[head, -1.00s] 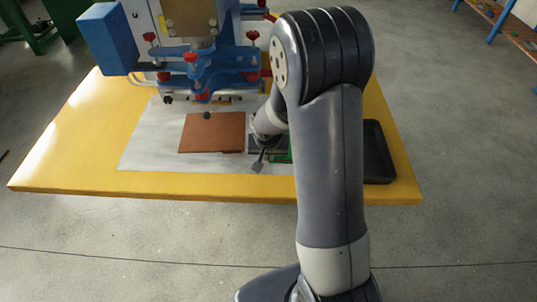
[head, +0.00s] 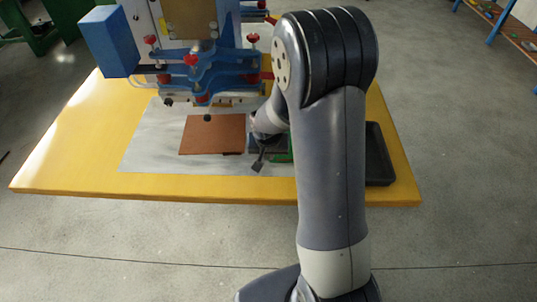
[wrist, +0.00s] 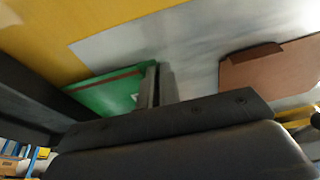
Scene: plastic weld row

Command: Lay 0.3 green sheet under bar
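A green sheet (wrist: 105,92) with a brown strip across it shows in the wrist view, just left of my fingers. Its edge reaches the left finger. In the head view only a sliver of green (head: 284,157) shows beside my arm; the rest is hidden. My gripper (wrist: 158,72) has its two fingers close together, with at most a narrow gap. I cannot tell whether the sheet's edge is between them. The blue press with its bar assembly (head: 205,75) stands left of my gripper at the back of the table. I cannot make out clearance under the bar.
A brown board (head: 212,134) lies on the pale mat (head: 150,150) in front of the press; it also shows in the wrist view (wrist: 270,72). A black tray (head: 377,155) sits at the right of the yellow table (head: 60,160). The table's left side is clear.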

